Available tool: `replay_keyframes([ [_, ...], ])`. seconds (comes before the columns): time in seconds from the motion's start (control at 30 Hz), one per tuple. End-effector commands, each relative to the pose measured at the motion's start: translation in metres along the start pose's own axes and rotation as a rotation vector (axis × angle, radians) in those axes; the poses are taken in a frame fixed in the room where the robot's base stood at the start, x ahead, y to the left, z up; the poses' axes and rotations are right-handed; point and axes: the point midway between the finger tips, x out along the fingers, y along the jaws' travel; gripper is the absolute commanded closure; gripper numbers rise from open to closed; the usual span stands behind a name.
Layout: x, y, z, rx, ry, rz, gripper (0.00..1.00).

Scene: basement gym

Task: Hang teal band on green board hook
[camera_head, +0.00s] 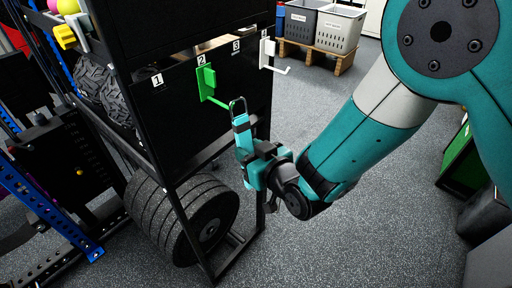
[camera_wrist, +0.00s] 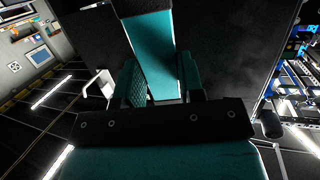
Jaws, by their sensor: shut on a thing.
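The teal band (camera_head: 241,126) stands upright in my gripper (camera_head: 248,157), with a dark loop at its top. The green hook (camera_head: 207,83) is fixed to the black board (camera_head: 160,112) under label 2, its green peg reaching out and down to the right. The dark loop shows right by the peg's tip; I cannot tell whether it is around the peg or only beside it. In the wrist view my gripper (camera_wrist: 162,84) is shut on the teal band (camera_wrist: 148,55), which runs up between the fingers. The green hook is not visible there.
A white hook (camera_head: 274,62) sits on the board to the right under label 4; a pale hook also shows in the wrist view (camera_wrist: 99,85). Weight plates (camera_head: 200,215) stand below the board. Two crates (camera_head: 338,30) on a pallet are behind. Open floor lies right of the rack.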

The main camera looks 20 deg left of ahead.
Motion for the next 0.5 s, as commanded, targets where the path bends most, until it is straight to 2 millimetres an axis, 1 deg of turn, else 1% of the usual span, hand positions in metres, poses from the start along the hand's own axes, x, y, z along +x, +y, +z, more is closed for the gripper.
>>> replay_keyframes([
  [0.03, 0.002, -0.002, -0.003, 0.0, -0.001, -0.001, 0.89],
  [0.5, 0.031, -0.009, -0.004, 0.001, 0.001, -0.001, 0.89],
])
